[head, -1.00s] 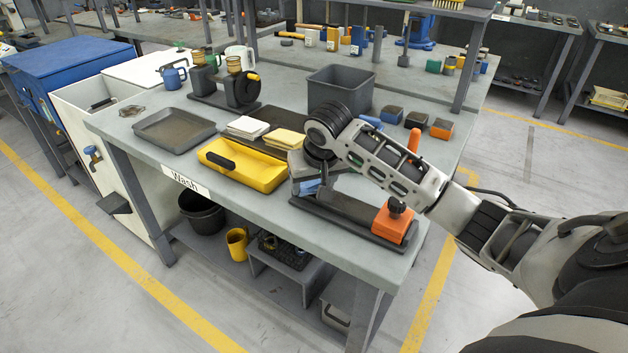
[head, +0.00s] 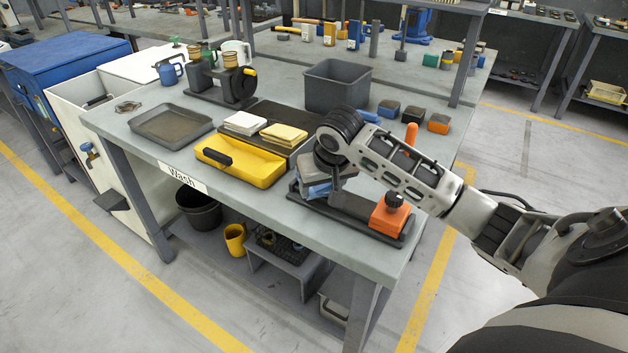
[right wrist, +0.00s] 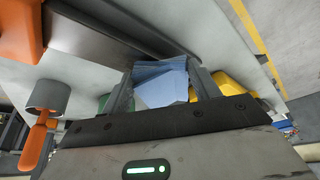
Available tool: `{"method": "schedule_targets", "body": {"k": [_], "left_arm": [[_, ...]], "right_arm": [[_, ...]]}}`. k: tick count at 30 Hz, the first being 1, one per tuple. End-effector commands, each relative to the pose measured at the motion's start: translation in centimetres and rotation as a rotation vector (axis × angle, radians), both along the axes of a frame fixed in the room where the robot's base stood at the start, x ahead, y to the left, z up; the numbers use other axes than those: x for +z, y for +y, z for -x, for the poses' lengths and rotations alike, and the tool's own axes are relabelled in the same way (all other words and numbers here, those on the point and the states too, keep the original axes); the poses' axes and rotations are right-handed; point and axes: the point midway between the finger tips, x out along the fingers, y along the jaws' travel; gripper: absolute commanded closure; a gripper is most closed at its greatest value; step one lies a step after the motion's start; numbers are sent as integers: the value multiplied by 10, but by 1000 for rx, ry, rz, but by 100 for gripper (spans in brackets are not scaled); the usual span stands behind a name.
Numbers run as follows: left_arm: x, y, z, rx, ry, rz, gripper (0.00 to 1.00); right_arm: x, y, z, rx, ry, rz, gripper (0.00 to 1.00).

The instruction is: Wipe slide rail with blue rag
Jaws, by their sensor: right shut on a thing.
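The slide rail (head: 352,208) is a dark track on the near right part of the wash bench, with an orange block (head: 390,214) at its right end. My right gripper (head: 322,184) points down over the rail's left part. It is shut on the blue rag (head: 318,190), which hangs low at the rail; I cannot tell whether it touches. In the right wrist view the folded blue rag (right wrist: 160,84) sits between the two fingers, beside the grey rail (right wrist: 105,38). The orange block (right wrist: 20,30) shows at that view's upper left. My left gripper is not in view.
A yellow tray (head: 240,170) stands left of the rail. Yellow cloths (head: 284,133) and white cloths (head: 245,122) lie behind it. A grey bin (head: 338,88), small blocks (head: 414,116) and an orange-handled tool (head: 410,134) stand behind my arm.

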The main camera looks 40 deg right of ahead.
Motion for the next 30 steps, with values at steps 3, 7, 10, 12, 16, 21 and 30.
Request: {"method": "schedule_targets", "body": {"k": [3, 7, 10, 12, 16, 21, 30], "left_arm": [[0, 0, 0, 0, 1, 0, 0], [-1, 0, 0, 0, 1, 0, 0], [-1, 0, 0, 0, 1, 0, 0], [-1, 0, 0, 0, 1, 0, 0], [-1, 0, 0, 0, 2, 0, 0], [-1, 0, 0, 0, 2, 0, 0], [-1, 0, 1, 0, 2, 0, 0]], "right_arm": [[0, -4, 9, 1, 1, 1, 61], [1, -5, 12, 1, 0, -1, 61], [0, -6, 15, 1, 0, 0, 61], [-1, -9, 20, 0, 2, 2, 61], [-1, -13, 31, 1, 0, 2, 61], [-2, -18, 44, 1, 1, 1, 61], [-3, -23, 55, 1, 0, 0, 61]]}}
